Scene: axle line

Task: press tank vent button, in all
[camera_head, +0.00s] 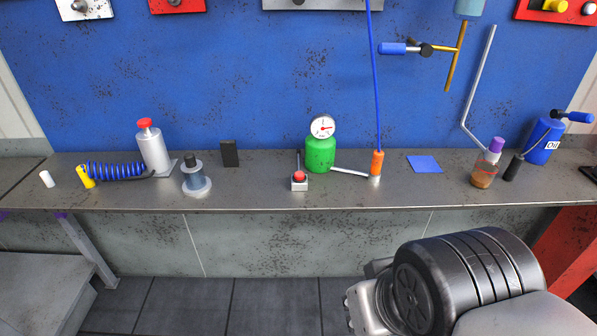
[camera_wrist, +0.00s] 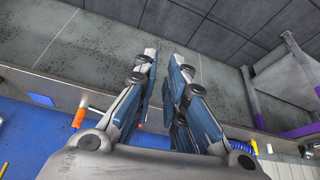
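A green tank (camera_head: 320,153) with a round white gauge (camera_head: 322,126) on top stands on the grey bench against the blue wall. Just left of its front is a small grey box with a red button (camera_head: 299,176) on it and a thin dark upright behind. A silver canister (camera_head: 152,153) with a red cap (camera_head: 145,123) stands farther left. I cannot tell from a label which part is the vent button. My gripper (camera_wrist: 163,57) is empty, its two fingers apart, in front of the bench and clear of it. In the wrist view the green tank and red button do not show.
The bench (camera_head: 250,190) also holds a blue coiled hose (camera_head: 115,170), a grey flanged part (camera_head: 196,182), a black block (camera_head: 229,153), an orange-handled tool (camera_head: 377,163), a blue pad (camera_head: 424,164) and a blue oil can (camera_head: 543,141). Open floor (camera_head: 270,305) lies in front.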

